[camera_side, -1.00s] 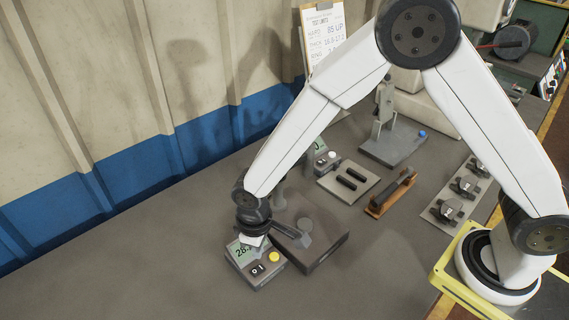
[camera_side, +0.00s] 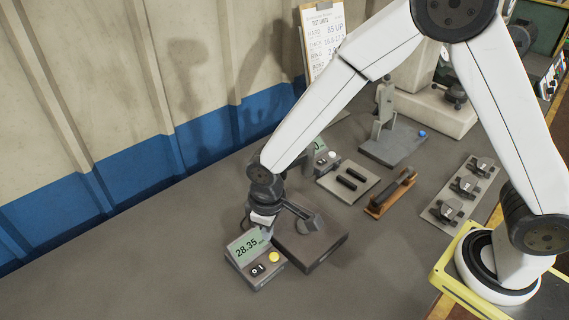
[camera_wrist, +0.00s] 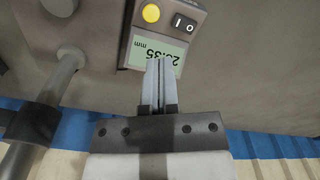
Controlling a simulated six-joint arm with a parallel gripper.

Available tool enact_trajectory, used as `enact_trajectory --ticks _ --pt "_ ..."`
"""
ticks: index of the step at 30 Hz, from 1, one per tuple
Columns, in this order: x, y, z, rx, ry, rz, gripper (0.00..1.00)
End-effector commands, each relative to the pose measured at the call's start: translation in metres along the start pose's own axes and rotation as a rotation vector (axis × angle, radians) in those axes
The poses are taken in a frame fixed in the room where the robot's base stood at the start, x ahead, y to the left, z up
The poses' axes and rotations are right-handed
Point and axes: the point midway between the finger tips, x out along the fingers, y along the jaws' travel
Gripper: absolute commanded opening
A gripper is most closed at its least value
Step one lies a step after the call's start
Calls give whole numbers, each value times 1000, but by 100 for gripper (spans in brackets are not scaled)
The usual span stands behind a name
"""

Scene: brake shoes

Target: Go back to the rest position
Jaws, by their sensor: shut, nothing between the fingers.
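My gripper (camera_side: 262,222) is above the back of the grey readout box (camera_side: 262,284), which has a green display, a yellow button and a black switch. The display reads 28.35 in the side view. In the wrist view my gripper's two fingers (camera_wrist: 161,62) are together with nothing between them, and their tips overlap the edge of the display (camera_wrist: 150,50). Whether the tips touch the box cannot be told.
A dark block with a gauge stand (camera_side: 310,245) is just right of the readout box. Behind are a tray with two black pads (camera_side: 347,184), a wooden holder (camera_side: 390,195), a test stand (camera_side: 392,148) and a plate of dark parts (camera_side: 462,190). The front left table is clear.

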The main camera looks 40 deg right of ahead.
Motion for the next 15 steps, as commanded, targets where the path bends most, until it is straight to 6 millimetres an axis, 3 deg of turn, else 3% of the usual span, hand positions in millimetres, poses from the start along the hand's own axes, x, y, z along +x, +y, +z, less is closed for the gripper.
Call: enact_trajectory --ticks 8,15 --pt "-40 60 41 158 71 10 0" --pt "-68 102 92 302 132 29 0"
